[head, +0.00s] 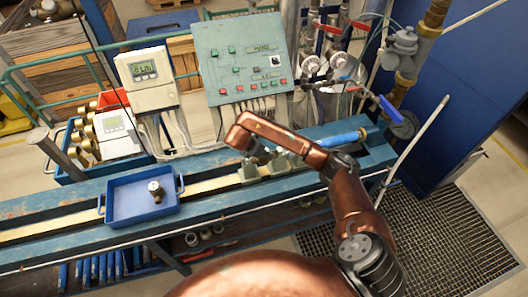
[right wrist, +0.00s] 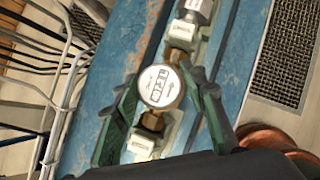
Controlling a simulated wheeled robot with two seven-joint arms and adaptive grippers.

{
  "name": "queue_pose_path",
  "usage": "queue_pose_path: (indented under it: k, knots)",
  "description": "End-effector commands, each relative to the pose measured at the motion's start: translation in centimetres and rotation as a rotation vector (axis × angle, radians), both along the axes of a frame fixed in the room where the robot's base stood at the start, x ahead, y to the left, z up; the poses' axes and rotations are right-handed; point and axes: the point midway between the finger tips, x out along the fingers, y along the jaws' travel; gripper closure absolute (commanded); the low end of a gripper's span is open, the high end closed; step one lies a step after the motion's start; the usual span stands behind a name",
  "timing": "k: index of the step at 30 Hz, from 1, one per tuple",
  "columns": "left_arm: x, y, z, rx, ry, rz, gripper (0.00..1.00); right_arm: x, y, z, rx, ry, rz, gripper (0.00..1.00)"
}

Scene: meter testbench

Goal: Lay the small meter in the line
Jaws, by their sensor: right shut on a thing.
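In the right wrist view, a small round brass meter (right wrist: 162,87) with a white dial sits between my right gripper's fingers (right wrist: 166,112). The fingers are shut on it from both sides. My left gripper is not in view.
A blue cylinder (head: 335,140) lies in the line to the right. A control panel (head: 240,60) and a display box (head: 148,78) stand behind. Pipes and valves rise at the back right.

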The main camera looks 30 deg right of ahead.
Motion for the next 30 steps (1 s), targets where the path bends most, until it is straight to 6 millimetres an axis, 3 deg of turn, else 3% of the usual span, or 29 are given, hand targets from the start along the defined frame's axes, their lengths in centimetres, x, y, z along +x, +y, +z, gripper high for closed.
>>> queue_pose_path:
  k: [30]
  knots:
    - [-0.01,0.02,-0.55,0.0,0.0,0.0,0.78,0.07,-0.03,-0.41,0.0,-0.002,0.0,1.0]
